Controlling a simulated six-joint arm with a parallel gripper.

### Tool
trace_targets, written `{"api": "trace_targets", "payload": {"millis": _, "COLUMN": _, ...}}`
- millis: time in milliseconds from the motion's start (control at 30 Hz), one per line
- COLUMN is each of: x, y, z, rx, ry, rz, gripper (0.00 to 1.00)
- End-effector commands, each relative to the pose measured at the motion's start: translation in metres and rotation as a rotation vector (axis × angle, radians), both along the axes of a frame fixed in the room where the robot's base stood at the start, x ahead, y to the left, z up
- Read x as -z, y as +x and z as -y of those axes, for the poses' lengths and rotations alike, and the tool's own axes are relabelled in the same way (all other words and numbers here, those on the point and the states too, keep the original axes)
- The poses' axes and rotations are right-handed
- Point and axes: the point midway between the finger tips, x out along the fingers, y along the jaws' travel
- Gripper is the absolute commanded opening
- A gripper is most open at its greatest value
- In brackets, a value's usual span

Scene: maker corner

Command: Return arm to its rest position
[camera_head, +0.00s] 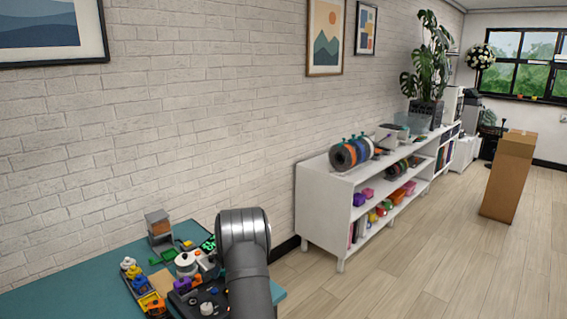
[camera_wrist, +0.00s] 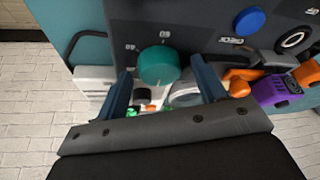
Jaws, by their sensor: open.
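My gripper (camera_wrist: 162,74) shows in the wrist view with its two blue fingers spread apart. No object is clamped between them. A dark panel (camera_wrist: 190,40) lies beyond the fingers, with a teal knob (camera_wrist: 159,66) in the gap between the fingertips as seen from the wrist. I cannot tell whether the fingers touch anything. In the head view my grey arm (camera_head: 245,255) rises at the front of the teal table (camera_head: 60,290). My gripper cannot be made out there.
The panel also carries a blue knob (camera_wrist: 249,20). Orange and purple parts (camera_wrist: 275,90) lie to its right. In the head view, colourful small parts (camera_head: 140,285) and a grey-orange box (camera_head: 158,225) crowd the table beside my arm.

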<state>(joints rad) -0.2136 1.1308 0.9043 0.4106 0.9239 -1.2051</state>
Motion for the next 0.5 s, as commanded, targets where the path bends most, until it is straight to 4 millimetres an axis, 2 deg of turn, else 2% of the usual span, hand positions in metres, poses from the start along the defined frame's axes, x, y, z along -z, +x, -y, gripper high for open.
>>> {"api": "trace_targets", "payload": {"millis": 500, "x": -0.0008, "y": -0.0021, "z": -0.0018, "rx": 0.375, "ry": -0.001, "rz": 0.002, "gripper": 0.64}}
